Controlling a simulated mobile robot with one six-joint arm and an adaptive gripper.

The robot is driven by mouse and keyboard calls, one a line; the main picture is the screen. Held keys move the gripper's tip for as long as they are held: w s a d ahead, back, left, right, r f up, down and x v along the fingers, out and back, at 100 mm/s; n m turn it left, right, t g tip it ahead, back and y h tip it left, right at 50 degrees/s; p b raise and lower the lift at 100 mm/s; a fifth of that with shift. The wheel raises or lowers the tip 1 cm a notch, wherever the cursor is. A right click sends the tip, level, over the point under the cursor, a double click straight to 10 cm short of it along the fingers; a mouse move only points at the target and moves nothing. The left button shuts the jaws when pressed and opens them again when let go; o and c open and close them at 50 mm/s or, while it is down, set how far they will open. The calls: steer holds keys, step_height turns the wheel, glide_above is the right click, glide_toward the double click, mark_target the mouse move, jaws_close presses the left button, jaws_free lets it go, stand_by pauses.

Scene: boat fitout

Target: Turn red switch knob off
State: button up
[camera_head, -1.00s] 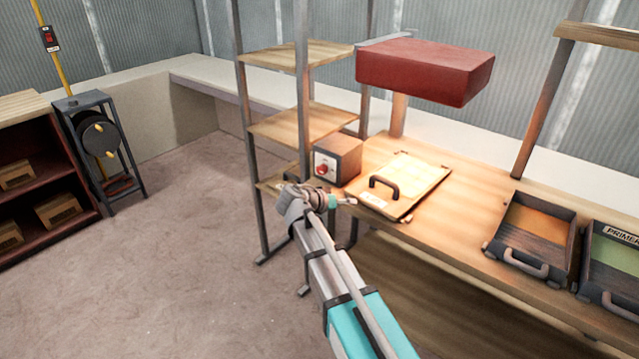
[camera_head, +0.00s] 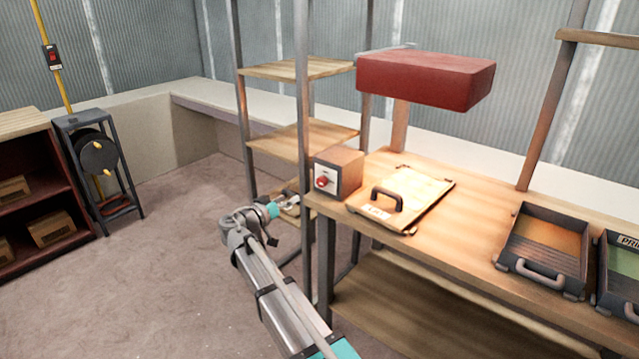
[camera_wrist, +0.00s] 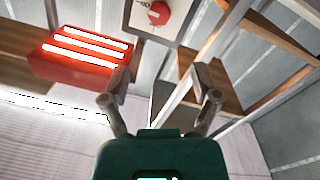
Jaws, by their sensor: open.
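In the wrist view the knob (camera_wrist: 159,12) shows near the top edge, beyond the open fingers (camera_wrist: 160,95). Nothing is between the fingers. Which way the knob is turned is hard to tell.
A red lamp hood (camera_head: 425,78) hangs over the bench, with its lit tubes visible in the wrist view (camera_wrist: 85,50). A hatch panel with a dark handle (camera_head: 387,197) lies right of the box. Shelf posts (camera_head: 301,90) stand close behind my gripper. Open floor lies to the left.

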mark_target(319, 182)
steer(key=x, duration=1.3)
steer(key=shift+w+d, duration=0.25)
steer(key=shift+d, duration=0.05)
jaws_close()
